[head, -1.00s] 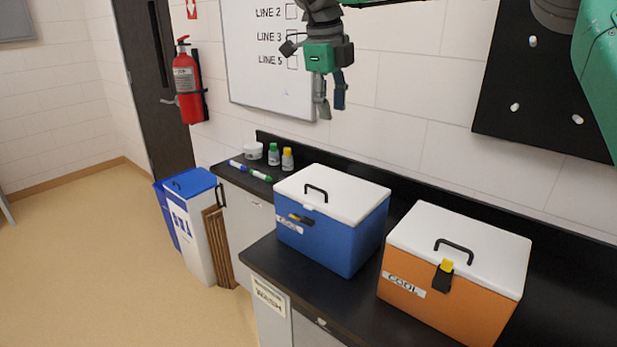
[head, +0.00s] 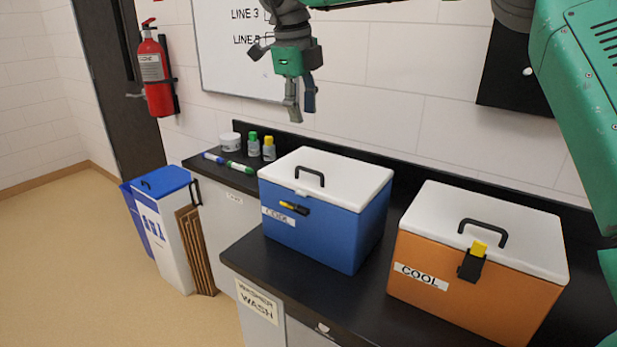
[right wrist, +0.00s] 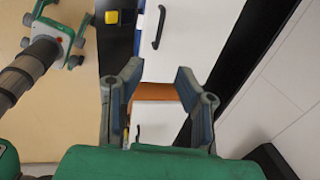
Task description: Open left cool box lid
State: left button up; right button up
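The left cool box is blue (head: 325,235) with a white lid (head: 345,180) that lies shut and has a black handle (head: 310,174). Its black and yellow latch (head: 294,208) is on the front face.
An orange cool box (head: 465,290) with a shut white lid (head: 520,225) stands to the right. Small bottles (head: 268,149) and markers (head: 240,167) lie left on the black counter (head: 300,275). The wall (head: 400,70) is close behind.

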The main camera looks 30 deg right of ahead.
aim_at(310, 170)
jog(key=f, duration=0.4)
jog(key=d+f, duration=0.1)
jog(key=f, duration=0.4)
jog(key=d+f, duration=0.1)
jog(key=f, duration=0.3)
jog(key=shift+w+d+f, duration=0.2)
jog(key=shift+w+d, duration=0.05)
jog(key=shift+w, duration=0.15)
grip_shut()
